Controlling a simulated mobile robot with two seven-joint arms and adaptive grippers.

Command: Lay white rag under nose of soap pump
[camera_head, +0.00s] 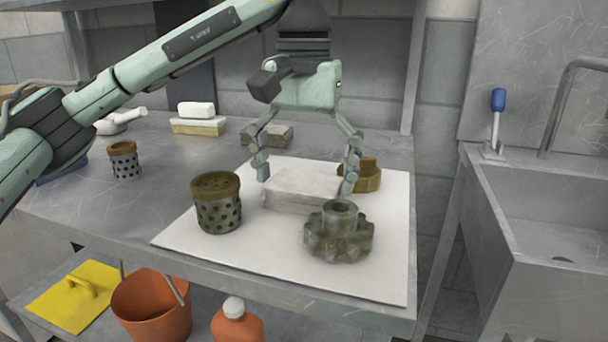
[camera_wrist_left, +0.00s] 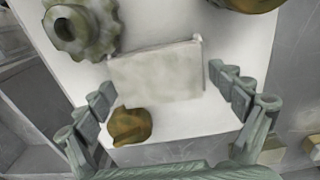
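A pale grey-white folded slab, which looks like the white rag (camera_head: 300,185), lies on the white sheet (camera_head: 375,280) on the bench. It also shows in the left wrist view (camera_wrist_left: 157,72). My left gripper (camera_head: 305,182) points down over it with its fingers spread, one on each side of the rag. In the left wrist view the fingers (camera_wrist_left: 168,82) stand apart with the rag between them; I cannot tell whether they touch it. A white nozzle-shaped thing (camera_head: 122,119) at the bench's back left may be the soap pump, partly behind my arm. My right gripper is out of view.
A greasy gear (camera_head: 338,235), a perforated cylinder (camera_head: 217,205) and a brass nut (camera_head: 368,175) stand close around the rag. Another perforated cylinder (camera_head: 124,160) and a white block on a sponge (camera_head: 197,126) are further left. A sink (camera_head: 550,225) is at right.

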